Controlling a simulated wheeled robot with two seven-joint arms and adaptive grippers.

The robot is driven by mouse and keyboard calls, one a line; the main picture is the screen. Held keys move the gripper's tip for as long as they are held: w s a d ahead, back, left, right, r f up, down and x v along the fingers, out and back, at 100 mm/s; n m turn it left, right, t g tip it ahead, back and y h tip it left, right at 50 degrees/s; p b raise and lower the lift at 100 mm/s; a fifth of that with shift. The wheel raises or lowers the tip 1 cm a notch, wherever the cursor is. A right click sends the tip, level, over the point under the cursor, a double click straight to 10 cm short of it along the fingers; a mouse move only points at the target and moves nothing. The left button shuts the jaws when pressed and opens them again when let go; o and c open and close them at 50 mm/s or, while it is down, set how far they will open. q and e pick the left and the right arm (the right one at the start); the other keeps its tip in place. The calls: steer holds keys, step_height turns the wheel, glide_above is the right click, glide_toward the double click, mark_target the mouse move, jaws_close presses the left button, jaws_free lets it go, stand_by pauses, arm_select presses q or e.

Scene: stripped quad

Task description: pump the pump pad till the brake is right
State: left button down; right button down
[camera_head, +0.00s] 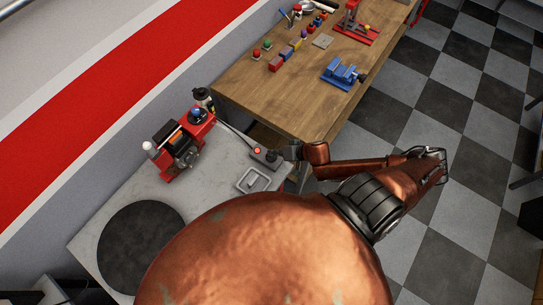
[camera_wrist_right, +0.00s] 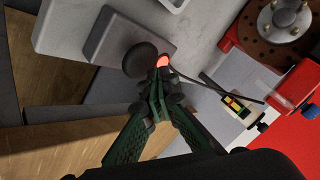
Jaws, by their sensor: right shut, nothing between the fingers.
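The pump pad is a grey block (camera_head: 264,157) with a black round dome and a glowing red lamp, on the grey bench. In the right wrist view the dome (camera_wrist_right: 140,59) and lamp (camera_wrist_right: 161,61) show close up. My right gripper (camera_head: 284,153) is shut and empty at the block's right end; its fingertips (camera_wrist_right: 157,88) appear just below the dome and lamp. I cannot tell whether they touch the block. The red brake unit (camera_head: 181,146) stands left of the pad; its drilled disc (camera_wrist_right: 284,22) shows in the wrist view. My left gripper is not in view.
A small gauge with coloured bars (camera_wrist_right: 236,105) sits beside the brake. A square grey tray (camera_head: 253,180) lies in front of the pad, and a black round mat (camera_head: 140,248) lies at front left. The wooden table (camera_head: 250,103) behind holds a blue vise (camera_head: 342,74) and several small parts.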

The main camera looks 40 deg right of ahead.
mark_target(273, 157)
steer(key=shift+f, duration=0.15)
steer(key=shift+f, duration=0.25)
steer(key=shift+f+b, duration=0.35)
steer(key=shift+f, duration=0.7)
stand_by(0.9)
steer(key=shift+r, duration=0.1)
steer(key=shift+r+p, duration=1.35)
steer(key=shift+p, duration=0.25)
steer(key=shift+r, duration=0.1)
step_height(273, 157, up, 5)
steer(key=p, duration=0.6)
